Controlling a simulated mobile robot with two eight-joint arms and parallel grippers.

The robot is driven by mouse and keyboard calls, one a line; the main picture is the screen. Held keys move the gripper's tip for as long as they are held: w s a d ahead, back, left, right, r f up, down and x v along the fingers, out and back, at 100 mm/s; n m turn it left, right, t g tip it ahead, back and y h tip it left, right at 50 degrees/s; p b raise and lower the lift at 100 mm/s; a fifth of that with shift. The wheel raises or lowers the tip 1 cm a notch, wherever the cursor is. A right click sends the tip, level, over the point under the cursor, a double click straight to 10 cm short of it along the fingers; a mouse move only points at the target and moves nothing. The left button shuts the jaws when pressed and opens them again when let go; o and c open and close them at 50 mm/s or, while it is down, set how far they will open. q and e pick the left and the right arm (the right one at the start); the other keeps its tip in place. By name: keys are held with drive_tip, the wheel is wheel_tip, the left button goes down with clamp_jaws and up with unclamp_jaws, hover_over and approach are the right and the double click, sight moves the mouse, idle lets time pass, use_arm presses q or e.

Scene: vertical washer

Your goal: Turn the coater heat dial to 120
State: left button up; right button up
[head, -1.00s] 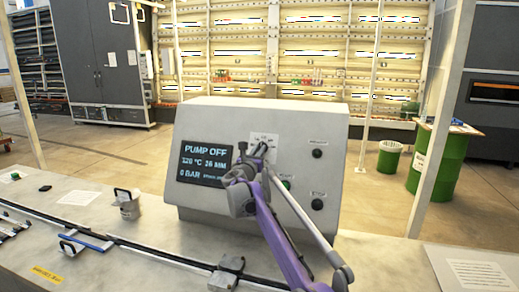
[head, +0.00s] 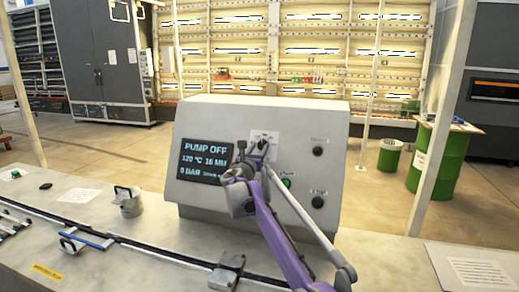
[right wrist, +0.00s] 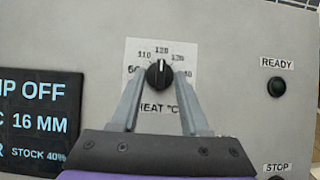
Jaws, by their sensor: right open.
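The coater heat dial is a small round black knob (right wrist: 159,74) on a white scale card marked around 110, 120 and 130. Its white pointer line faces up toward 120 in the right wrist view. My right gripper (right wrist: 159,82) is open, with one finger on each side of the knob; I cannot tell whether either touches it. In the head view my right gripper (head: 251,152) is at the panel and partly covers the card. The coater's display (head: 204,162) reads PUMP OFF, 120 °C, 16 MM and 0 BAR. My left gripper is not in view.
A black READY lamp (right wrist: 277,87) and a STOP button (head: 318,201) sit right of the dial. A green-lit control is partly behind my right arm. A grey handled cup (head: 130,203) and a rail with clamps lie on the bench at left and front.

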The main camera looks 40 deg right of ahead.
use_arm(q)
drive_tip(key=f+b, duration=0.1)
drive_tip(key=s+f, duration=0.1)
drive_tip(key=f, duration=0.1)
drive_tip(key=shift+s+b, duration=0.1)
drive_tip(key=shift+b, duration=0.3)
use_arm(e)
drive_tip(key=v, duration=1)
